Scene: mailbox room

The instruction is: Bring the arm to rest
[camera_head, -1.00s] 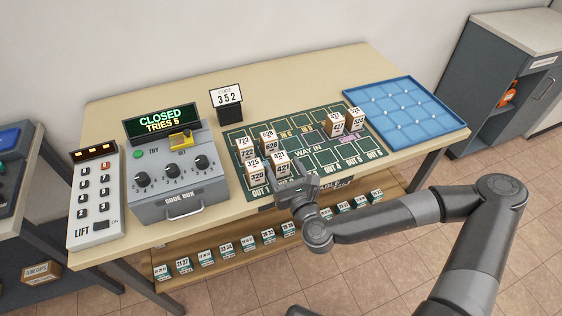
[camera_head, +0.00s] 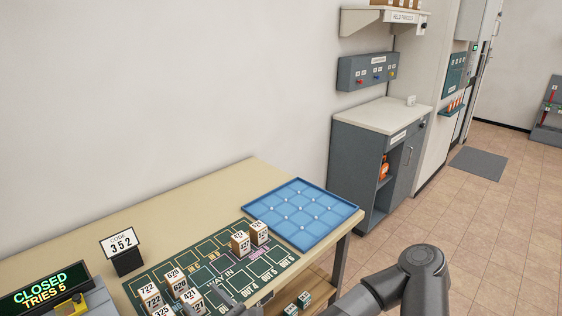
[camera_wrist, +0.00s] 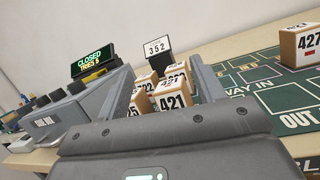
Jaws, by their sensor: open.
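My gripper (camera_wrist: 166,90) is open. In the wrist view its two fingers stand apart, and a numbered block marked 421 (camera_wrist: 173,103) shows between them with several others behind it. I cannot tell how near the blocks are. In the head view my gripper (camera_head: 232,303) is low at the bottom edge, partly cut off, in front of the block group (camera_head: 170,292) on the green mat (camera_head: 132,287). My arm reaches in from the lower right.
The table (camera_head: 185,195) also bears a blue tray (camera_head: 255,205), two blocks (camera_head: 249,237), a code sign (camera_head: 122,243) reading 352, and a code box (camera_wrist: 62,122) with a display (camera_head: 42,287) reading CLOSED TRIES 5. A grey cabinet (camera_head: 355,160) stands right of the table. Open floor (camera_head: 480,230) lies right.

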